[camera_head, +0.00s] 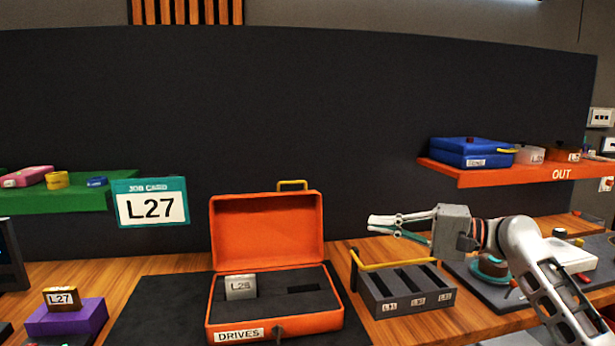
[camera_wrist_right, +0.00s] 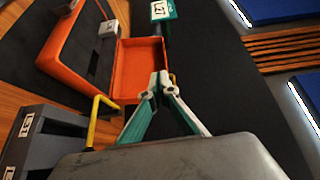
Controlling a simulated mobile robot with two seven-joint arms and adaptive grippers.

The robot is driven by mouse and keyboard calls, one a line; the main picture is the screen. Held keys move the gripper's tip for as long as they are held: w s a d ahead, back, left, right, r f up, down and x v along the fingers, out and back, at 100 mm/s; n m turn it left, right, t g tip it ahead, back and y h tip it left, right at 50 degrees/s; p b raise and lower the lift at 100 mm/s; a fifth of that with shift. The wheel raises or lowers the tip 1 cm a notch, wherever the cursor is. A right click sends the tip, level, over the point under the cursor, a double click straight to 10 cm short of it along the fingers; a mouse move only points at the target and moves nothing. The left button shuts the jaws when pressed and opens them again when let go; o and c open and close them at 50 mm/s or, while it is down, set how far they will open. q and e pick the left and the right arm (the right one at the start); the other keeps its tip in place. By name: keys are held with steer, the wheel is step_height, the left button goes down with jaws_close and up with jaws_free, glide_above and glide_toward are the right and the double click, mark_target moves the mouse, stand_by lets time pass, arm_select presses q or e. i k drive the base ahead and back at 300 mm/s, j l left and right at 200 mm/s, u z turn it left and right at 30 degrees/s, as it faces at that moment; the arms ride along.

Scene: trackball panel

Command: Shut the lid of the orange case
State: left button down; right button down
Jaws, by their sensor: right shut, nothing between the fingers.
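The orange case (camera_head: 214,318) stands open on a dark mat, with DRIVES on its front. Its lid (camera_head: 266,230) is raised upright at the back, with a yellow handle (camera_head: 292,184) on top. A grey block labelled L28 (camera_head: 240,286) sits in the left part of the dark insert; a slot to its right looks empty. My right gripper (camera_head: 370,225) is shut and empty, to the right of the lid and apart from it. In the right wrist view, its fingertips (camera_wrist_right: 160,78) appear in front of the orange lid (camera_wrist_right: 140,70). My left gripper is not in view.
A grey rack (camera_head: 410,304) with a yellow handle stands right of the case, below my right gripper. A purple block (camera_head: 66,318) holds a piece labelled L27 at the left. A job card (camera_head: 150,202) reads L27. An orange OUT shelf (camera_head: 510,174) holds a blue case (camera_head: 472,152).

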mark_target(278, 229)
steer(key=i+j, duration=0.15)
steer(key=i, duration=0.3)
steer(key=i+j, duration=0.1)
steer(key=i, duration=0.3)
